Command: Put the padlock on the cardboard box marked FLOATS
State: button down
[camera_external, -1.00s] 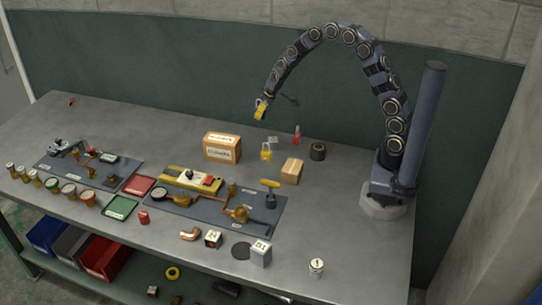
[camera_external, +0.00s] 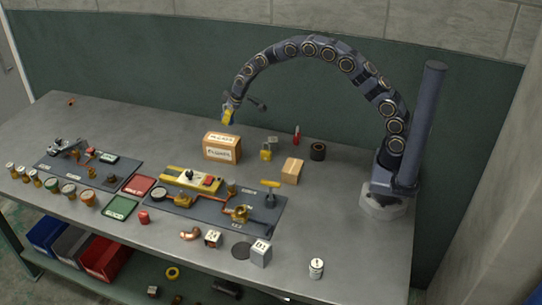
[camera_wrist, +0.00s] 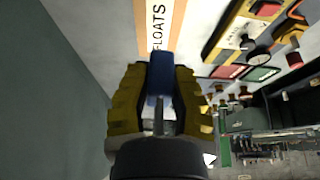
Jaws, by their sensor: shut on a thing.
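The cardboard box (camera_external: 208,153) stands at the back of the bench, with white labels on its top and front. In the wrist view the box (camera_wrist: 179,22) shows at the top, with FLOATS readable on its label. My gripper (camera_external: 228,117) has yellow fingers and hangs just above the box's back edge. In the wrist view my gripper (camera_wrist: 161,72) is shut on a blue padlock (camera_wrist: 160,74) with a grey metal shackle. The padlock is above the box, with a gap seen in the outside view. Its far side is hidden.
A yellow padlock-like object (camera_external: 266,153) stands right of the box, beside a smaller carton (camera_external: 292,171), a red item (camera_external: 296,136) and a dark roll (camera_external: 318,151). A panel with valves (camera_external: 262,222) lies in front. The bench left of the box is clear.

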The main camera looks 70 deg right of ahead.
aim_at(219, 138)
jog(key=w+f, duration=0.1)
jog(key=f, duration=0.1)
jog(key=w+f, duration=0.1)
jog(key=w, duration=0.1)
jog(key=shift+w+d+f, duration=0.1)
jog(key=shift+d+f, duration=0.05)
jog(key=shift+f, duration=0.2)
jog(key=shift+w+f, duration=0.1)
jog(key=shift+f, duration=1.55)
jog(key=shift+f, duration=0.1)
jog(key=c, duration=1.1)
grip_release()
jog(key=v, duration=1.2)
jog(key=shift+r, duration=0.25)
